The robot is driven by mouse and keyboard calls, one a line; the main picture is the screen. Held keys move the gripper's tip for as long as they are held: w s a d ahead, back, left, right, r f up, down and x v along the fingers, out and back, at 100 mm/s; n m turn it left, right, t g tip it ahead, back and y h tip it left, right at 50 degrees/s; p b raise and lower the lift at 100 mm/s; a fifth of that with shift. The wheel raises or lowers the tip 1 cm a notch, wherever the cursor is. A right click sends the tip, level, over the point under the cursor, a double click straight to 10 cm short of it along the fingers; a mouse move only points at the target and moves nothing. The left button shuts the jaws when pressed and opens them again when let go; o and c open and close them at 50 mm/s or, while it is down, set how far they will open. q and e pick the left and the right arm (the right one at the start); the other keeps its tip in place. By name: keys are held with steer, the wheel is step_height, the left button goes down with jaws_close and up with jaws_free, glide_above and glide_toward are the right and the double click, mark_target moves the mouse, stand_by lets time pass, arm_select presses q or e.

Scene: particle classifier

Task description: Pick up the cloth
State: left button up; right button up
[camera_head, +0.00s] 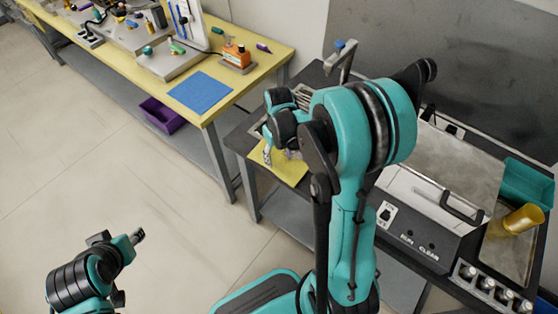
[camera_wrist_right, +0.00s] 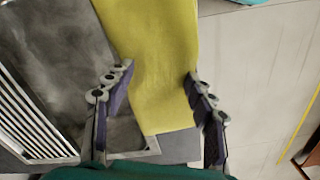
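A yellow cloth (camera_head: 288,170) lies at the left end of the dark bench, over its edge area. It also fills the upper middle of the right wrist view (camera_wrist_right: 152,45). My right gripper (camera_head: 279,156) is over the cloth. In the right wrist view its fingers (camera_wrist_right: 158,76) are spread wide, one toward each side of the cloth, with nothing gripped. I cannot tell whether the fingertips touch the cloth. My left gripper (camera_head: 128,262) is low at the left, over bare floor, far from the cloth; its finger spacing is unclear.
A metal sink with a grate (camera_wrist_right: 40,125) lies beside the cloth. A grey machine (camera_head: 425,215) with buttons stands on the bench at right, near a yellow cup (camera_head: 522,219) and a teal bin (camera_head: 528,183). A yellow table (camera_head: 268,62) holds a blue sheet (camera_head: 201,92).

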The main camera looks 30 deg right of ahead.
steer(key=shift+s, duration=0.1)
jaws_close()
step_height(320, 180, up, 12)
steer(key=p, duration=0.9)
steer(key=shift+f, duration=0.1)
